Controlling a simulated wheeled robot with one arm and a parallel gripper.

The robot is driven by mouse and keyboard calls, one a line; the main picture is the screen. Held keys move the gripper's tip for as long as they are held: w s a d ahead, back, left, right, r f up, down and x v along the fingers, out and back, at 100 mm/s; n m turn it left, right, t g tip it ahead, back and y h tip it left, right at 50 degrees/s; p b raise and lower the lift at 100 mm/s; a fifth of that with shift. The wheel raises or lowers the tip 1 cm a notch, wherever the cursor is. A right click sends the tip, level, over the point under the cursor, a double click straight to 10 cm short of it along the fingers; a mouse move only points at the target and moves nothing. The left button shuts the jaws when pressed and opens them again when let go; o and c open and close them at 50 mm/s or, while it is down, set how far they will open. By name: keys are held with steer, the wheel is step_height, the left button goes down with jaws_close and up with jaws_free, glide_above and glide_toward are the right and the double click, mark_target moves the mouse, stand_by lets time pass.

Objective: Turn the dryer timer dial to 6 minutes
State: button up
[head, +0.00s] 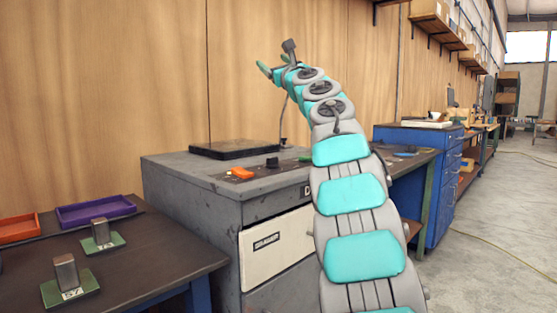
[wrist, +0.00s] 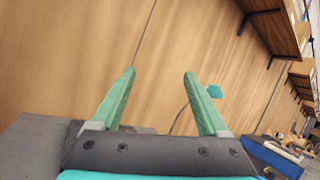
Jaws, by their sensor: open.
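The dryer (head: 190,185) is a grey cabinet against the wood wall, with a pale front panel and lettering partly hidden by my arm. A small black knob (head: 272,162), apparently the timer dial, stands on a dark strip on its top, beside an orange block (head: 240,174). Its scale and pointer are too small to read. My gripper (head: 273,64) is raised high above the dryer, apart from the knob. In the wrist view my gripper (wrist: 159,73) is open and empty, facing the wall. The knob is not visible there.
A black plate (head: 233,149) lies on the dryer's back. A thin curved stem (head: 283,125) rises near the knob. A dark table (head: 140,245) at left holds purple (head: 95,211) and orange trays (head: 18,229) and metal blocks on green bases. A blue cabinet (head: 440,185) stands right.

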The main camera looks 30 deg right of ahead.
step_height(320, 180, down, 11)
steer(key=s+d+n+g+y, duration=0.1)
steer(key=s+n+g+y, duration=0.15)
steer(key=g+y, duration=0.2)
steer(key=m+g, duration=0.2)
steer(key=g, duration=0.4)
glide_toward(274, 159)
steer(key=shift+w+d+f+n+y, duration=0.25)
steer(key=shift+w+y, duration=0.1)
steer(key=shift+y, duration=0.1)
steer(key=shift+s+f, duration=0.1)
steer(key=shift+f, duration=0.1)
steer(key=p+x, duration=0.1)
steer(key=x, duration=0.6)
steer(key=shift+w+a, duration=0.1)
steer(key=shift+w, duration=0.25)
jaws_close()
